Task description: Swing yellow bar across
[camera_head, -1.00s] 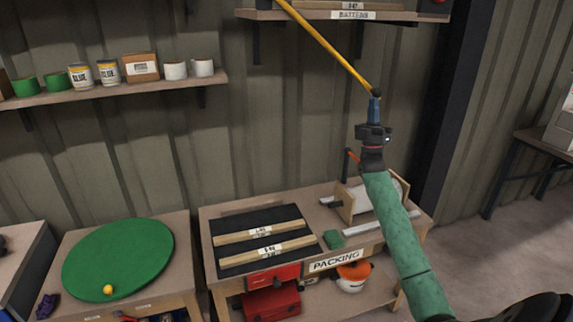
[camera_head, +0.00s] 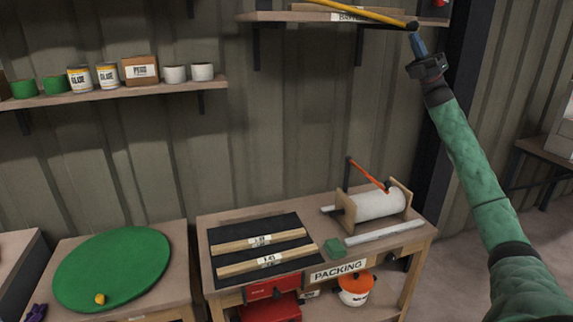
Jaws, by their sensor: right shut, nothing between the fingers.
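The yellow bar (camera_head: 362,12) runs from the top edge of the picture down to the right, ending in a dark tip in front of the upper shelf. My right gripper (camera_head: 417,42), with blue fingers on a green-sleeved arm, is shut at the bar's dark end. The fingertips are close to that tip; I cannot tell whether they touch it. Nothing shows between the fingers. The bar's other end is out of view. My left gripper is not in view.
The upper shelf (camera_head: 270,16) is behind the bar. A green disc (camera_head: 115,265) lies at left. The wall between is clear.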

